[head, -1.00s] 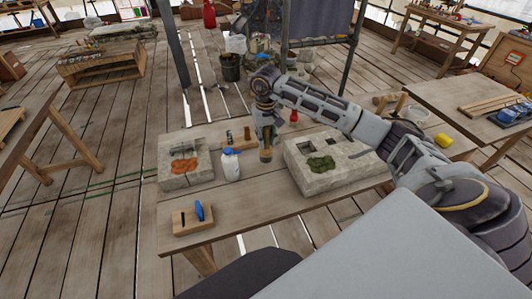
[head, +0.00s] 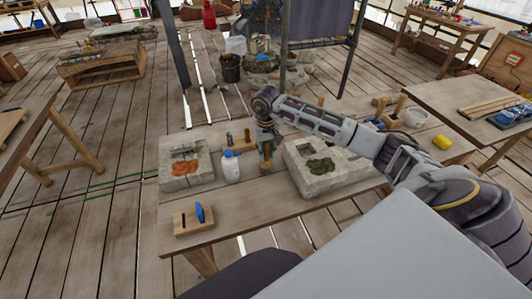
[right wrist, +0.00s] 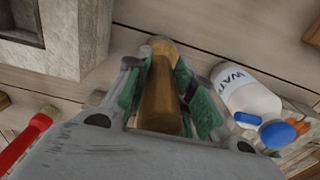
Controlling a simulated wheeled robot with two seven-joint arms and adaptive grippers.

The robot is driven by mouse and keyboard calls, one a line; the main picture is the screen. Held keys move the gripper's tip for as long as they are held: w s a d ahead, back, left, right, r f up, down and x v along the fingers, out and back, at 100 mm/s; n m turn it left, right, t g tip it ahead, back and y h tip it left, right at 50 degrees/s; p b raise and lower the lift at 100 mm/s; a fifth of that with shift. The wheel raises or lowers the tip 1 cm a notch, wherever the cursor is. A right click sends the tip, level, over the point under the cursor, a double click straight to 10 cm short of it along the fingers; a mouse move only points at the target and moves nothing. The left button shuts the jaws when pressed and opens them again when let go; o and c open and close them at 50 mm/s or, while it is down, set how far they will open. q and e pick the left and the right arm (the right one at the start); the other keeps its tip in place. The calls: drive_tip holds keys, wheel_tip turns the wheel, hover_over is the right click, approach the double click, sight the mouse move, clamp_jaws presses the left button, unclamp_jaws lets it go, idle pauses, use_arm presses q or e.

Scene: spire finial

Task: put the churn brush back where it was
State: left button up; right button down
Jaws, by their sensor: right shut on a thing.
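My right gripper (head: 265,147) is shut on a brown, wooden-looking rod, which I take to be the churn brush (head: 266,163). It hangs roughly upright between the two stone blocks, at or just above the worktable (head: 225,205); I cannot tell whether it touches. In the right wrist view the brown rod (right wrist: 160,85) sits between the green pads of my right gripper (right wrist: 165,75). Its bristles cannot be made out. My left gripper is not in view.
A white water bottle (head: 231,167) stands close left of the gripper. A stone block with an orange patch (head: 186,183) is further left; one with a green patch (head: 325,187) is right. A wooden holder with a blue item (head: 193,221) lies in front. A red handle (right wrist: 30,142) shows in the wrist view.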

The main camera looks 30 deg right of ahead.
drive_tip(key=shift+f, duration=0.65)
drive_tip(key=shift+f, duration=0.1)
drive_tip(key=c, duration=1.2)
unclamp_jaws()
